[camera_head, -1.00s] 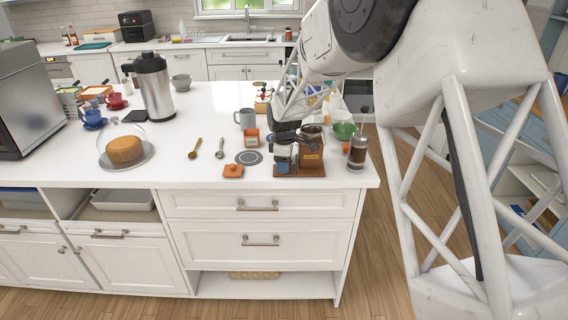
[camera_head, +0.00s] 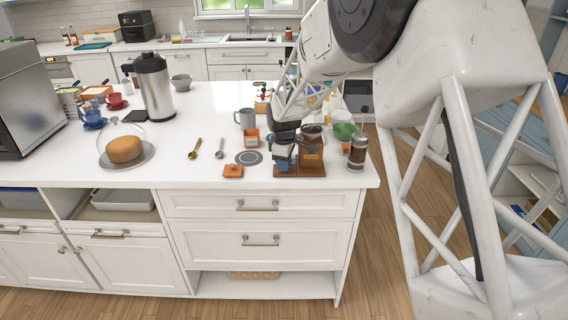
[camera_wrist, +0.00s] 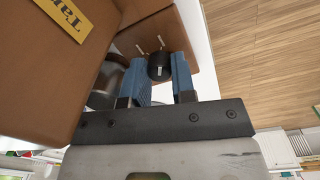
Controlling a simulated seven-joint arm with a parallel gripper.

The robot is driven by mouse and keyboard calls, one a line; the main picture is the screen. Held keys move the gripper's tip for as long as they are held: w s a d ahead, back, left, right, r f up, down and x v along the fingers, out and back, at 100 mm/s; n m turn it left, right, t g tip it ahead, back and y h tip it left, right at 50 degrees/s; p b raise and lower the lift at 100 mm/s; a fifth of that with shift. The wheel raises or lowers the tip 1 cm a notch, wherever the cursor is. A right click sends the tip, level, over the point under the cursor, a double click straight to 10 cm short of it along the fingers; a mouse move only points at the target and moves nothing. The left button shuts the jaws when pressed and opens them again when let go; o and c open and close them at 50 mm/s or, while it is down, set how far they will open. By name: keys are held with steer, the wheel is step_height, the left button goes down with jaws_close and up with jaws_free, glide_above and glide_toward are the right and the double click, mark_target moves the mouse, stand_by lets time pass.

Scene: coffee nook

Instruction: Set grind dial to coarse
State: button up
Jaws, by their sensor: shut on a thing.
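The grind dial (camera_wrist: 158,64) is a small black knob with a white mark, on a brown wooden face with a few pale ticks. No words by the ticks are readable. The coffee grinder (camera_head: 312,158) is a brown wooden unit near the right front of the island, with a yellow label on its box (camera_wrist: 50,60) in the wrist view. My gripper (camera_wrist: 160,75) has its two blue fingers shut on the dial, one on each side. In the head view my gripper (camera_head: 284,163) is at the grinder's left part and hides the dial.
A French press (camera_head: 357,152) stands close right of the grinder, with a green bowl (camera_head: 344,130) behind it. Left are an orange block (camera_head: 233,171), a round grey mat (camera_head: 249,158), spoons (camera_head: 220,149) and a grey mug (camera_head: 244,118). The counter's front strip is mostly clear.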

steer(key=o, duration=0.9)
steer(key=shift+r, duration=0.15)
steer(key=shift+s+r, duration=0.1)
steer(key=shift+r, duration=3.7)
